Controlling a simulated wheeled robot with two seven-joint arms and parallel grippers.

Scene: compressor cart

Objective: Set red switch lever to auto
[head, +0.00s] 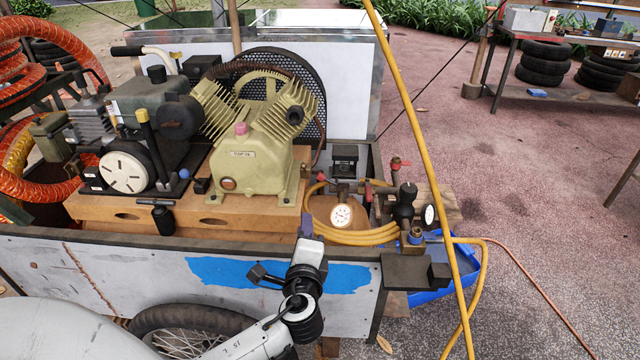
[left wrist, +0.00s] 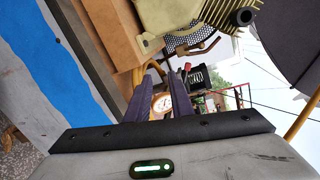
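Several small red parts show on the fittings beside the compressor in the head view: a red knob (head: 320,176), an upright red handle (head: 367,191) and a red tap handle (head: 398,162). I cannot tell which is the switch lever, and no "auto" marking is readable. My left gripper (head: 306,224) is at the cart's front edge, in front of the white gauge (head: 342,216). In the left wrist view, its two dark fingers (left wrist: 160,78) stand apart with the gauge (left wrist: 162,103) visible beyond them and nothing held. A black part with red on it (left wrist: 197,77) shows right of the fingers. My right gripper is out of view.
The cream compressor (head: 258,135) and engine (head: 150,120) stand on a wooden base left of the fittings. A coiled yellow hose (head: 365,237) surrounds the gauge. A blue tray (head: 440,290) lies beside the cart.

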